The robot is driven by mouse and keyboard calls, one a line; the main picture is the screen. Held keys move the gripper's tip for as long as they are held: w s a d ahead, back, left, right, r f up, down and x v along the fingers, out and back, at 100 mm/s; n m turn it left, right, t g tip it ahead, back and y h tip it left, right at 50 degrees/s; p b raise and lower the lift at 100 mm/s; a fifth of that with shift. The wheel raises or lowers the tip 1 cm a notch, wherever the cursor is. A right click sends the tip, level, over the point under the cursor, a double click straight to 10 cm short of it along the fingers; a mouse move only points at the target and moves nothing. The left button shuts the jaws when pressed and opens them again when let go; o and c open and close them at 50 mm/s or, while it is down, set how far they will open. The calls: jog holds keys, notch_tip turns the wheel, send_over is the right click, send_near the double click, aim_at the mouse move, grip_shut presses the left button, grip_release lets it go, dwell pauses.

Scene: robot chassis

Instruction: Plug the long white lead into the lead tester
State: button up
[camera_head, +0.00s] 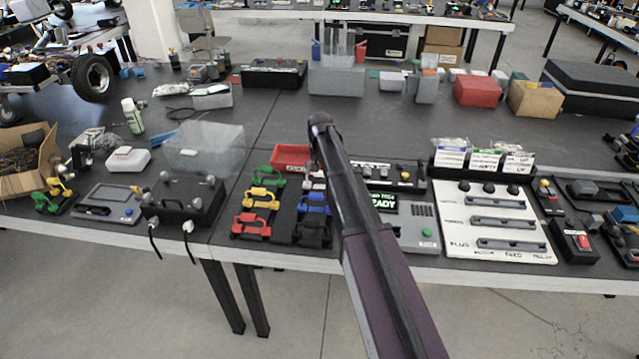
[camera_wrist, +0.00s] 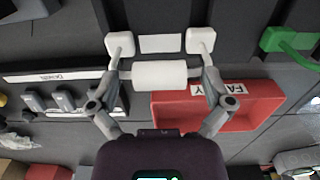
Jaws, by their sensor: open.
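The white lead (camera_wrist: 160,74) lies below my gripper in the wrist view, with a thick white sleeve and a white block at each end. It is mostly hidden by my arm in the head view. My gripper (camera_wrist: 162,82) is open, with one finger beyond each end of the sleeve. Contact with the sleeve cannot be told. The lead tester (camera_head: 421,213) is a grey box with a green "READY" screen (camera_head: 384,201) and a green button (camera_head: 427,232). My arm covers its left part.
Green (camera_head: 269,176), yellow (camera_head: 262,195), red (camera_head: 252,221), blue (camera_head: 315,205) and black (camera_head: 311,231) leads lie nearby. A red tray (camera_wrist: 262,113) labelled "FAULTY" sits close behind the white lead. A white board (camera_head: 497,243) with grey bars lies right of the tester.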

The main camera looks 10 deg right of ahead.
jog(key=c, duration=1.2)
jog(key=shift+r, duration=0.15)
jog(key=shift+c, duration=0.2)
notch_tip(320, 180, up, 10)
jog(key=p, duration=1)
notch_tip(320, 180, up, 11)
jog(key=p, duration=1.1)
jog(key=shift+r+p, duration=0.2)
jog(key=shift+p, duration=0.15)
jog(key=shift+a, duration=0.1)
